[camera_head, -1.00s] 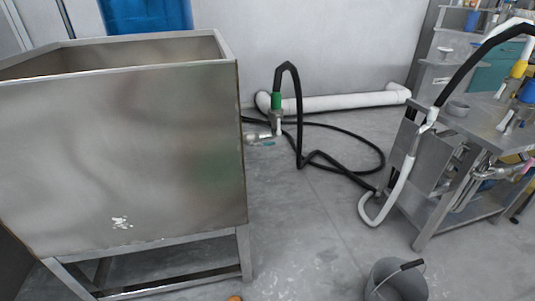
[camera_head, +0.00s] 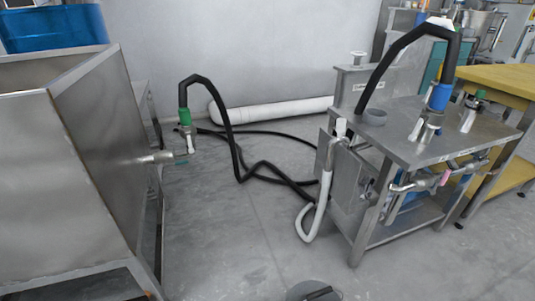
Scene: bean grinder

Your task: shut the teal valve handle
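The steel tank (camera_head: 75,150) stands at the left. A short outlet pipe (camera_head: 155,158) comes out of its right side. A small teal piece, which looks like the teal valve handle (camera_head: 182,161), sits at the outer end of this pipe. It is too small and far off to tell how it is turned. Just above it is a green fitting (camera_head: 185,117) with a black hose (camera_head: 215,100) arching from it. Neither of my grippers is in view.
A steel table (camera_head: 430,130) with hoses, pipes and a pink-handled valve (camera_head: 444,178) stands at the right. A bucket (camera_head: 314,291) is at the bottom edge. Black hose lies on the floor.

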